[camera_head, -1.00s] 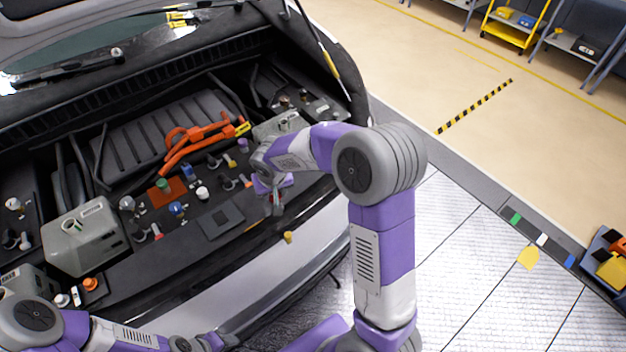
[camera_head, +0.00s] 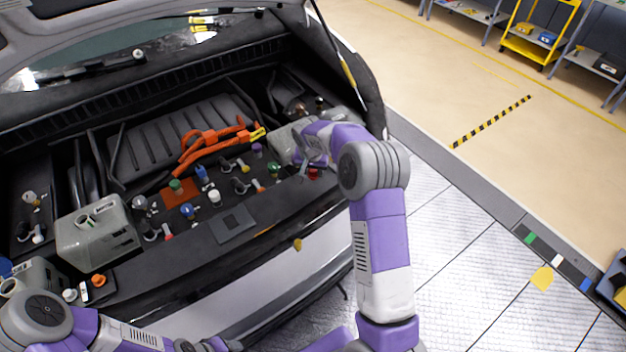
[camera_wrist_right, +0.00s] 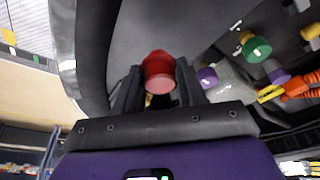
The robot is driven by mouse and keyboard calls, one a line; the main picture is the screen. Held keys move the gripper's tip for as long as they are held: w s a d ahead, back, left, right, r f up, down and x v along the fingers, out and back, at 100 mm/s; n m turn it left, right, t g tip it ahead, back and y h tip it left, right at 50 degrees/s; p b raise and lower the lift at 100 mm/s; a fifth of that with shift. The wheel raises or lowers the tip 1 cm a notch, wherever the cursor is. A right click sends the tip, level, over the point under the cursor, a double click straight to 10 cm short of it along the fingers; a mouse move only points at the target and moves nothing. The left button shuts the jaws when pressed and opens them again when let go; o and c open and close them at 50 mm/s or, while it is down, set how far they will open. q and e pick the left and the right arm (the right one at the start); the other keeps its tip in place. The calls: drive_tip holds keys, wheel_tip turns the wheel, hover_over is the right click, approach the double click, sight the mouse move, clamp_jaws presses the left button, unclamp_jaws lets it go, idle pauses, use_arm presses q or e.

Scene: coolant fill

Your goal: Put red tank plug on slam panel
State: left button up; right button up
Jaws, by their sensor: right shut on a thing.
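The red tank plug (camera_wrist_right: 158,72) is between the fingertips of my right gripper (camera_wrist_right: 158,92) in the right wrist view, and the gripper is shut on it. In the head view the red plug (camera_head: 314,173) shows just below my right gripper (camera_head: 304,168), over the right part of the dark slam panel (camera_head: 190,258) along the front of the engine bay. I cannot tell whether the plug touches the panel. My left arm shows at the lower left of the head view, but its fingers cannot be made out clearly.
Several coloured caps stand close by, among them a green one (camera_head: 274,169) and a blue one (camera_head: 187,210). A pale tank (camera_head: 95,235) is at left. Orange cables (camera_head: 215,140) cross the bay. A flat dark square (camera_head: 233,223) lies on the panel.

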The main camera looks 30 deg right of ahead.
sight(313, 175)
wheel_tip(313, 175, down, 4)
drive_tip(key=shift+f, duration=0.15)
drive_tip(key=shift+f+b, duration=0.1)
drive_tip(key=shift+b, duration=0.2)
drive_tip(key=shift+f, duration=0.15)
drive_tip(key=o, duration=0.8)
drive_tip(key=shift+o, duration=0.2)
drive_tip(key=shift+r, duration=0.5)
drive_tip(key=p+v, duration=0.1)
drive_tip(key=v, duration=1)
drive_tip(key=shift+a+r, duration=0.15)
drive_tip(key=shift+r, duration=0.1)
